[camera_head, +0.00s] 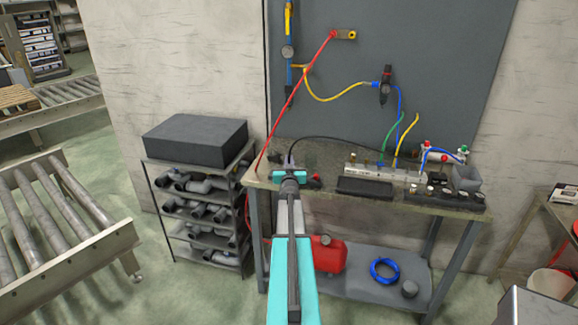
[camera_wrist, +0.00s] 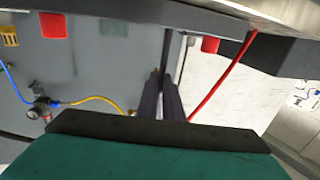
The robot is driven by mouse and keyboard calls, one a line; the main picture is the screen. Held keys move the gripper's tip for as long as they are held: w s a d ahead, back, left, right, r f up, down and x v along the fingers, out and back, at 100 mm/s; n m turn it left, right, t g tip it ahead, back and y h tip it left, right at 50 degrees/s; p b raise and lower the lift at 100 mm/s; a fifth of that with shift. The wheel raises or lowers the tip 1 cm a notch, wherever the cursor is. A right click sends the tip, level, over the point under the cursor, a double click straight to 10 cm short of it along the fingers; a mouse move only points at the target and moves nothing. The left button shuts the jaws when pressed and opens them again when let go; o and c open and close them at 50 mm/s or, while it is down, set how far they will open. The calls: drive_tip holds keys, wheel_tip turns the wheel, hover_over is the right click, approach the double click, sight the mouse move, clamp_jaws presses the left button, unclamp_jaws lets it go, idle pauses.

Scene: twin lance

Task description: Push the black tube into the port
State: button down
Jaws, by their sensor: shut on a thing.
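The black tube (camera_head: 335,138) arches from my gripper (camera_head: 289,160) across the back of the bench toward the silver manifold block (camera_head: 400,174). Its far end is hard to make out there. My gripper is over the bench's left part, apart from the manifold, and shut on the near part of the tube. The manifold has several brass fittings on top. I cannot tell which port is meant.
Yellow, green and blue tubes rise behind the manifold. A black tray (camera_head: 365,187) lies in front of it. A shelf rack with a black box (camera_head: 195,141) stands left of the bench (camera_head: 330,198).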

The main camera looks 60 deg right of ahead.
drive_tip(key=shift+r+b, duration=0.4)
drive_tip(key=shift+r, duration=0.3)
drive_tip(key=s+a+r, duration=0.1)
drive_tip(key=s+a, duration=0.3)
drive_tip(key=s, duration=0.3)
drive_tip(key=s+a+r, duration=0.1)
drive_tip(key=s+a, duration=0.3)
drive_tip(key=s, duration=0.3)
drive_tip(key=shift+r+b, duration=0.25)
drive_tip(key=shift+b, duration=0.1)
drive_tip(key=shift+w, duration=0.1)
